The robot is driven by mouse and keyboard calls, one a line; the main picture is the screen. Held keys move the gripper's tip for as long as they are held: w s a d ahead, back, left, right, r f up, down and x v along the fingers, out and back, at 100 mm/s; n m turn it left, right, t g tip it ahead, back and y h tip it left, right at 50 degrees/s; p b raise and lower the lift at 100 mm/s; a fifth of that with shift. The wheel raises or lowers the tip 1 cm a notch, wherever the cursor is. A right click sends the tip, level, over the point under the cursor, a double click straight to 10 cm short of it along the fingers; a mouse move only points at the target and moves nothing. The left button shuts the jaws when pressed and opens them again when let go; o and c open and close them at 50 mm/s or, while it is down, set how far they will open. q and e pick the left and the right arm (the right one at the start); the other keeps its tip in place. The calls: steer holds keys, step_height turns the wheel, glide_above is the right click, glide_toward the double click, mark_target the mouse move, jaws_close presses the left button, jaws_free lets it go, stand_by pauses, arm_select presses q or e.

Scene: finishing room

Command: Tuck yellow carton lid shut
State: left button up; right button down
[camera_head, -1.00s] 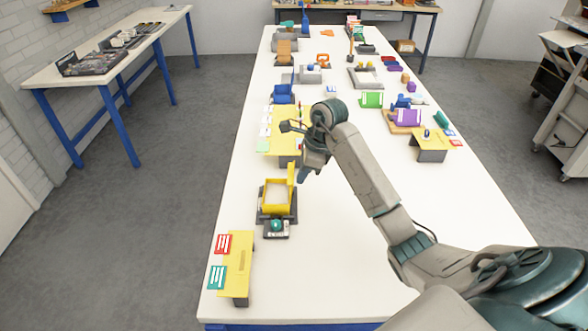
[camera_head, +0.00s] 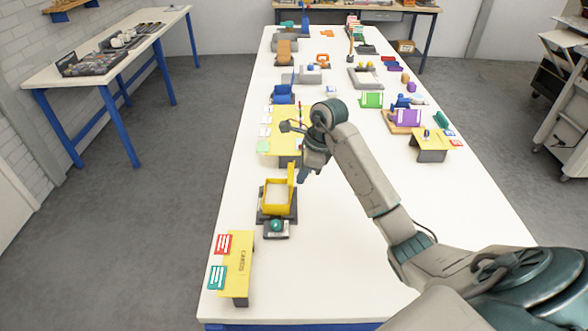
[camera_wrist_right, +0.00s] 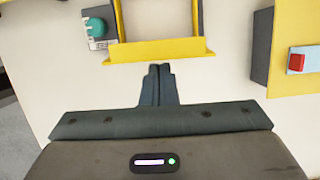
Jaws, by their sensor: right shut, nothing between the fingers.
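The yellow carton (camera_head: 267,195) is an open box on a dark base on the left part of the white table. Its lid (camera_head: 291,181) stands roughly upright along the carton's right side. In the right wrist view the lid (camera_wrist_right: 155,51) is a wide yellow strip just beyond the fingertips, with carton walls (camera_wrist_right: 119,18) behind it. My right gripper (camera_head: 304,177) is at the lid's outer side, shut and empty. Its closed fingers (camera_wrist_right: 157,70) point at the lid; whether they touch it I cannot tell. My left gripper is not in view.
A teal button (camera_head: 276,225) on a small box sits in front of the carton; it shows in the wrist view (camera_wrist_right: 96,27). Yellow stands are behind (camera_head: 284,146) and in front (camera_head: 238,258). The table right of the carton is clear.

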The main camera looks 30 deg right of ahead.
steer(key=shift+a, duration=0.1)
stand_by(0.5)
steer(key=shift+w+a+r+b, duration=0.1)
steer(key=shift+w+a+b, duration=0.25)
steer(key=shift+w+a, duration=0.3)
steer(key=shift+s+a, duration=0.1)
